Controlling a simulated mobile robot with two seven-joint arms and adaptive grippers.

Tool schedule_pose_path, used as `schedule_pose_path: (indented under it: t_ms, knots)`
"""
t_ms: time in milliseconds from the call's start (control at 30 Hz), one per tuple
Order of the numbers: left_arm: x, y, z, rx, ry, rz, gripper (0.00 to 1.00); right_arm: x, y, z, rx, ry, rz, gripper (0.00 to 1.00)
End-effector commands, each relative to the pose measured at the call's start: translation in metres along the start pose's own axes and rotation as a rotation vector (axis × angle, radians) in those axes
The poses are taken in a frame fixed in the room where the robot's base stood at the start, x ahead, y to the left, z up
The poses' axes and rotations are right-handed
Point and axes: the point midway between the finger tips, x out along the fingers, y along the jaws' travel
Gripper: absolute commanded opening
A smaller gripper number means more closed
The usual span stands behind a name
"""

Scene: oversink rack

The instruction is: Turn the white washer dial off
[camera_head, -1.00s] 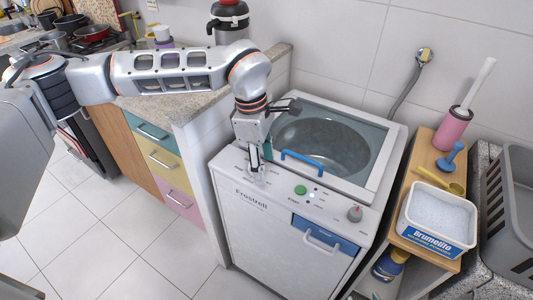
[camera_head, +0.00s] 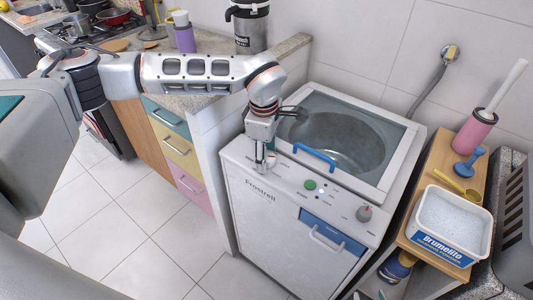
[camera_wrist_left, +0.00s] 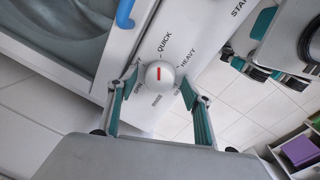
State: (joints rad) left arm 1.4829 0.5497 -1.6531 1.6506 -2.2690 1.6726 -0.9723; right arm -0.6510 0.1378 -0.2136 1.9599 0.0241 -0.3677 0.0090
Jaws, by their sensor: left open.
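The white washer dial (camera_wrist_left: 160,76) is round, with a short red mark on its face. It sits on the washer's panel near the printed words QUICK and HEAVY. My left gripper (camera_wrist_left: 159,86) is open, with one teal-padded finger on each side of the dial. I cannot tell whether either finger touches it. In the head view, my left gripper (camera_head: 264,166) points down at the left part of the panel, and its fingers partly hide the dial. My right gripper is not in view.
A green button (camera_head: 310,184) and a grey knob (camera_head: 364,213) are further right on the panel. A blue handle (camera_head: 314,158) lies behind the fingers. A counter with drawers (camera_head: 176,150) stands left; a wooden shelf with a detergent tub (camera_head: 452,222) stands right.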

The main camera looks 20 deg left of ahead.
Motion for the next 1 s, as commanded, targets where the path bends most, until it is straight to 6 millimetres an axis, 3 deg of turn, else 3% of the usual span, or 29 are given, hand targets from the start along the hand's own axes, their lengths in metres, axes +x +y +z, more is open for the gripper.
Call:
schedule_pose_path:
  t_ms: [200, 367, 733, 1000]
  knots:
    - [0.0, 0.0, 0.0, 0.0, 0.0, 0.0, 0.5, 0.001, 0.001, -0.001, -0.001, 0.002, 0.001, 0.4]
    - [0.0, 0.0, 0.0, 0.0, 0.0, 0.0, 0.11, 0.001, 0.001, -0.002, -0.001, 0.003, 0.002, 0.4]
    - [0.0, 0.0, 0.0, -0.031, 0.003, 0.0, 0.11, 0.0, 0.002, -0.004, -0.002, 0.006, 0.003, 0.4]
    - [-0.001, 0.0, 0.001, -0.182, 0.018, 0.001, 0.11, -0.003, 0.004, -0.011, -0.003, 0.01, 0.004, 0.4]
